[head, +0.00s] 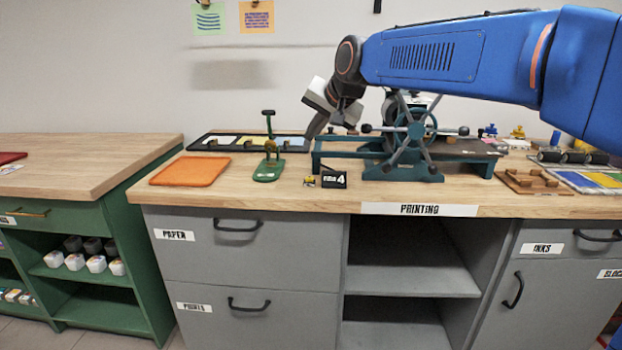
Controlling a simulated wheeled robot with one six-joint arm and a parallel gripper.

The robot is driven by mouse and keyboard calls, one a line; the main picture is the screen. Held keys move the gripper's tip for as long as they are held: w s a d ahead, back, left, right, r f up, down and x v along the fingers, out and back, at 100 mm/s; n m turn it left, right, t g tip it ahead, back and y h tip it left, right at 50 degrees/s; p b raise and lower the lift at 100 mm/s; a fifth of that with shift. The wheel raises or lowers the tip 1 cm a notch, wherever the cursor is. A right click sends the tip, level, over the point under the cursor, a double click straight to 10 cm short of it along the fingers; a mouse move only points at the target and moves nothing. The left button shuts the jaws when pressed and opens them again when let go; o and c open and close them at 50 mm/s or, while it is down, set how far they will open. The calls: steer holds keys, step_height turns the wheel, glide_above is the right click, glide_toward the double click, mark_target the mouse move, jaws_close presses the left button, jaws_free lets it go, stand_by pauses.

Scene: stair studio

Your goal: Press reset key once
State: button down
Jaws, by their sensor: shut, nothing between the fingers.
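A small black block (333,180) with white lettering and a "4" on its face stands near the front edge of the wooden counter. A small yellow-and-dark piece (310,182) sits just left of it; I cannot tell whether this is the reset key, and no readable reset label shows. My gripper (311,134) is shut and empty, pointing down above the counter. In the picture it is above and a little left of the black block, apart from it.
A teal press with a spoked wheel (415,132) stands right of the block. A green stand (268,172) and an orange tray (190,171) lie left. A black tray (205,145) is behind. Bare wood (240,195) shows along the front.

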steer(key=shift+f, duration=4.4)
steer(key=shift+f, duration=0.15)
steer(key=shift+f, duration=0.25)
steer(key=shift+f, duration=0.45)
steer(key=shift+r, duration=0.9)
steer(key=shift+r, duration=2.5)
